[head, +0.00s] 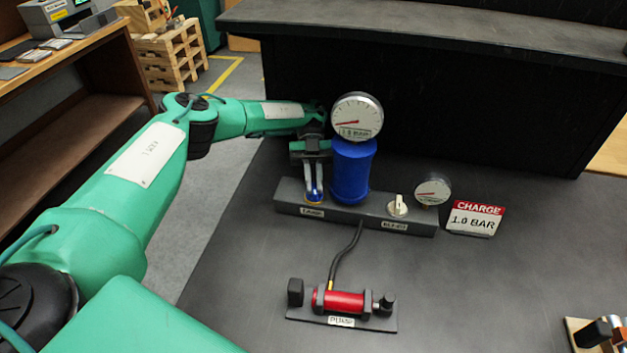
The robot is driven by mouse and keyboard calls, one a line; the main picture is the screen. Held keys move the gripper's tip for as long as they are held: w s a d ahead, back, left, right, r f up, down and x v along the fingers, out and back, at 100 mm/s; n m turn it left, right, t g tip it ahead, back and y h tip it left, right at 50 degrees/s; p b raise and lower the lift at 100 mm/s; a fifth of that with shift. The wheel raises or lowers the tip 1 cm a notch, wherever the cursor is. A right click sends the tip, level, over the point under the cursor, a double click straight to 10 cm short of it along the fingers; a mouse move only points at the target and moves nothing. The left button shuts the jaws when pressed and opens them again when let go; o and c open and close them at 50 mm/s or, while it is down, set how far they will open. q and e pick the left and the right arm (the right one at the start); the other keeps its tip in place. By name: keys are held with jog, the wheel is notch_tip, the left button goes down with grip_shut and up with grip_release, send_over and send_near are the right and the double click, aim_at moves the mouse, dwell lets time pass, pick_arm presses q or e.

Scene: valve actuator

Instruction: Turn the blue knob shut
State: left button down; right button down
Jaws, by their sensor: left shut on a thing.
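The blue knob (314,196) sits on the left end of a dark manifold block (349,214), above a small label. Little of the knob shows, as my gripper covers most of it. My left gripper (314,190) reaches down from above with its fingers around the knob, shut on it. My right gripper is not in view. A blue cylinder (351,172) stands upright on the block beside the gripper, with a large round gauge (357,116) on top.
A white knob (397,206) and small gauge (432,191) stand on the block's right. A sign (474,217) reads CHARGE 1.0 BAR. A hose joins the block to a red pump (344,301) in front. Dark table (500,290) is clear between pump and right-corner items.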

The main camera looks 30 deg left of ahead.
pick_arm(q)
jog(key=shift+f, duration=0.1)
dwell(0.6)
jog(key=c, duration=1.5)
grip_release()
jog(key=shift+o, duration=0.2)
jog(key=shift+s+a+n+t+h+b, duration=0.1)
jog(key=shift+n+t+h+b, duration=0.3)
jog(key=shift+n+h, duration=0.5)
jog(key=shift+n+t+h, duration=0.3)
jog(key=shift+h, duration=0.1)
